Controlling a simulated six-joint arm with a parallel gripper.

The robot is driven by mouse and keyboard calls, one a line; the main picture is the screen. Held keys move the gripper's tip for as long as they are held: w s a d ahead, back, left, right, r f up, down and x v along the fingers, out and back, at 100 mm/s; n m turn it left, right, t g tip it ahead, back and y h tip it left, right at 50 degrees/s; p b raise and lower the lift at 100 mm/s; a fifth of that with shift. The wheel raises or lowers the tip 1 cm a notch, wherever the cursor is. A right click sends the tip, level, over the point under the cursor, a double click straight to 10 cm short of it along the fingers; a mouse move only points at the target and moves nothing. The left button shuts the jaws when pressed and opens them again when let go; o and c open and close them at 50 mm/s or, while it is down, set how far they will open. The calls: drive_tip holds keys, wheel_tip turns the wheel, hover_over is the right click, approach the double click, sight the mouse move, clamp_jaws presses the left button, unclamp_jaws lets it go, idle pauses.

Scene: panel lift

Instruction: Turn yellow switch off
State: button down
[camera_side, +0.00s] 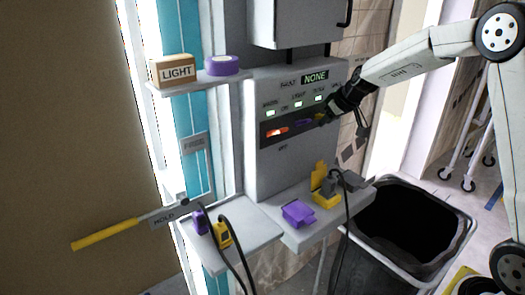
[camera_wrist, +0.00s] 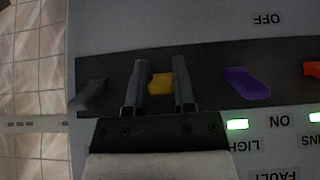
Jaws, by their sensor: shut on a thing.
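The yellow switch (camera_wrist: 161,84) sits in the dark strip of the grey control panel (camera_side: 285,160), between the two fingers of my gripper (camera_wrist: 160,85). My gripper is shut on it, one finger on each side. In the side view my gripper (camera_side: 328,112) reaches in from the right, and the yellow switch (camera_side: 320,118) is mostly hidden by it. In the wrist view, which is upside down, the OFF label (camera_wrist: 267,19) is above the strip and the ON label (camera_wrist: 279,122) below. I cannot tell which way the yellow lever is tipped.
A purple switch (camera_wrist: 246,83) and an orange switch (camera_side: 277,131) share the strip; a dark lever (camera_wrist: 92,94) is on its other side. The display (camera_side: 315,78) reads NONE above green lamps. Shelves with plugs and a black bin (camera_side: 410,225) are below.

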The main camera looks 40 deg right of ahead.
drive_tip(key=shift+s+f, duration=0.15)
drive_tip(key=shift+f, duration=0.65)
drive_tip(key=shift+s+f, duration=0.15)
drive_tip(key=shift+f, duration=0.6)
idle(0.7)
drive_tip(key=shift+w+f, duration=0.25)
drive_tip(key=shift+f, duration=0.5)
idle(1.1)
drive_tip(key=shift+c, duration=2)
unclamp_jaws()
drive_tip(key=shift+r, duration=0.1)
drive_tip(key=shift+r, duration=0.15)
drive_tip(key=v, duration=0.6)
drive_tip(key=shift+r, duration=0.4)
drive_tip(key=shift+s, duration=0.2)
